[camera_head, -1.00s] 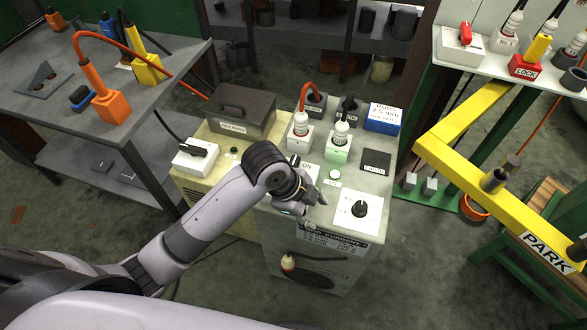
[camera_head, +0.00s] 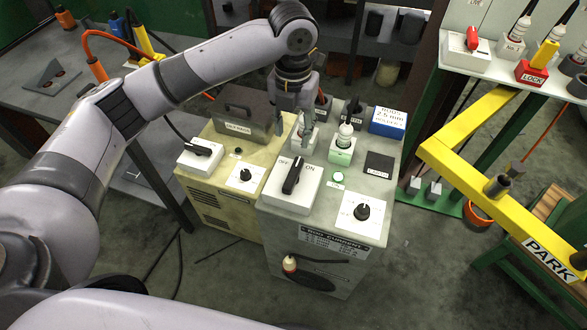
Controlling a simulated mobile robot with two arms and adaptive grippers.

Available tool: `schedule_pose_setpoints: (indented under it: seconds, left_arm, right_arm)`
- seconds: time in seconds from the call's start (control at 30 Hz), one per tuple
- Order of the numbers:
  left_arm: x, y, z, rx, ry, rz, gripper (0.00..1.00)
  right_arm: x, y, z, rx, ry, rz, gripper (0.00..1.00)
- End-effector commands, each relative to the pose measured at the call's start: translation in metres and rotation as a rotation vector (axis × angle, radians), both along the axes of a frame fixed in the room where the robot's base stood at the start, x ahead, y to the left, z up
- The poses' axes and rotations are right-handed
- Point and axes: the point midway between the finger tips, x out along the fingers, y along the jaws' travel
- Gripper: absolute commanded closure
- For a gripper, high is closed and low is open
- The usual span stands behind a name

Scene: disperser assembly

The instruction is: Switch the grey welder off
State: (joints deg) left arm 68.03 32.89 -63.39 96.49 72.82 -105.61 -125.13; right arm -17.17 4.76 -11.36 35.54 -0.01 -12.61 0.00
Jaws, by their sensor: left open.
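The grey welder (camera_head: 325,275) stands at the centre. On its top is a white plate (camera_head: 305,200) marked OFF at left and ON at right. Its black lever switch (camera_head: 292,175) is slanted, and I cannot tell for sure which mark it points to. A small green lamp (camera_head: 337,177) sits right of the plate. My left gripper (camera_head: 294,140) points down with fingers apart, behind the switch and clear of it. It partly hides a white socket (camera_head: 303,133) at the welder's back. My right gripper is not in view.
A knob plate (camera_head: 361,210), a pale green socket with a white plug (camera_head: 343,147) and a blue rod box (camera_head: 388,121) share the top. A yellowish welder (camera_head: 225,205) with its own switch (camera_head: 200,152) adjoins at left. A yellow PARK frame (camera_head: 465,175) stands at right.

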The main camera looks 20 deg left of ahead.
Motion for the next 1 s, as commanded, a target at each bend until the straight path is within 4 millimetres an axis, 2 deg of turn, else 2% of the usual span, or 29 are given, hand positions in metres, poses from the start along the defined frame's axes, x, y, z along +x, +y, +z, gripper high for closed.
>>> schedule_pose_setpoints:
  seconds: [0.4,0.6,0.8,1.0]
  left_arm:
    - [-0.001,0.000,-0.091,0.001,0.003,0.002,0.58]
    - [-0.001,0.000,-0.128,0.001,0.002,0.002,0.58]
    - [0.000,0.000,-0.148,0.000,-0.002,0.001,0.58]
    - [0.000,0.000,-0.153,0.000,-0.002,0.001,0.58]
  right_arm:
    - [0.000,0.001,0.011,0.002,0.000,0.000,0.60]
    - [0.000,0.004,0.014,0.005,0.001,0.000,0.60]
    - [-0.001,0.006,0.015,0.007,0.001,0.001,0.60]
    - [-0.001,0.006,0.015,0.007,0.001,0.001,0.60]
